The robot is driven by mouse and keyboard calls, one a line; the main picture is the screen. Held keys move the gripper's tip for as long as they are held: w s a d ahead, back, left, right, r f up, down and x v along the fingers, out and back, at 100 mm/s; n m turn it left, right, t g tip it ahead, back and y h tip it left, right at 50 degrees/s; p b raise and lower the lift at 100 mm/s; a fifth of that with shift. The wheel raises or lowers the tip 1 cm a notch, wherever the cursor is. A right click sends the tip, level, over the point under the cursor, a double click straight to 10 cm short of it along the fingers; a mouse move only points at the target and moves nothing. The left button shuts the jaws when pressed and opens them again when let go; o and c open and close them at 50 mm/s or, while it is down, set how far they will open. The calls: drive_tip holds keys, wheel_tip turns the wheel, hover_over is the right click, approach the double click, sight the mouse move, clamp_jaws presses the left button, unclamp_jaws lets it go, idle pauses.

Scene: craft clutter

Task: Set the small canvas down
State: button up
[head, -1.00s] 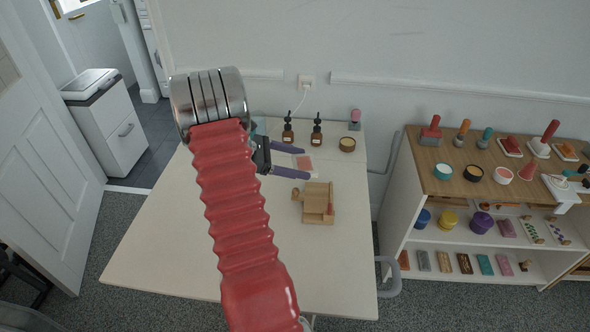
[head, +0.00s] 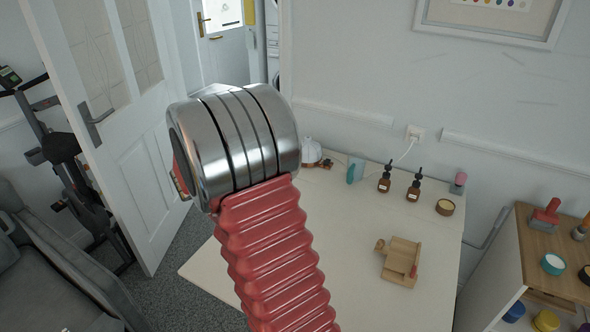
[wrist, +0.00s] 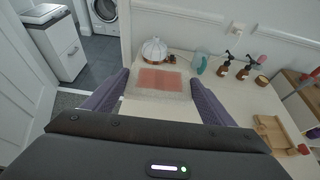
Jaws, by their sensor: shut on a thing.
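The small canvas (wrist: 160,80), a pale panel with a pinkish-red rectangle, lies between the two purple fingers of my gripper (wrist: 160,77) in the wrist view. My gripper is shut on it, with a finger along its left and right sides. It appears over the far part of the cream table (head: 340,215); its height above the tabletop is hard to tell. The table also shows in the wrist view (wrist: 230,107). In the head view my arm hides the gripper and the canvas.
A white domed thing (head: 311,151), a teal item (head: 354,170), two brown bottles (head: 385,179) (head: 414,186) and a round tin (head: 445,207) line the table's back. A wooden holder (head: 400,262) stands nearer. A shelf unit (head: 500,270) is at right. Bare tabletop lies around the holder.

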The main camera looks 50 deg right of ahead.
drive_tip(key=w+a+r+n+t+y, duration=0.1)
drive_tip(key=w+a+n+t+y, duration=0.1)
drive_tip(key=a, duration=1)
drive_tip(key=w+a+r+n+t+y, duration=0.2)
drive_tip(key=a+n, duration=0.4)
drive_tip(key=a, duration=0.6)
drive_tip(key=w+a+r+n+t+y, duration=0.2)
drive_tip(key=w+a+n+t+y, duration=0.1)
drive_tip(key=a, duration=0.9)
drive_tip(key=w+t+y, duration=0.1)
drive_tip(key=t+y, duration=0.1)
drive_tip(key=shift+w+a+r+n+t, duration=0.2)
drive_tip(key=shift+a+n+t, duration=0.1)
drive_tip(key=shift+n, duration=0.1)
drive_tip(key=shift+s+d, duration=0.1)
drive_tip(key=shift+s, duration=0.05)
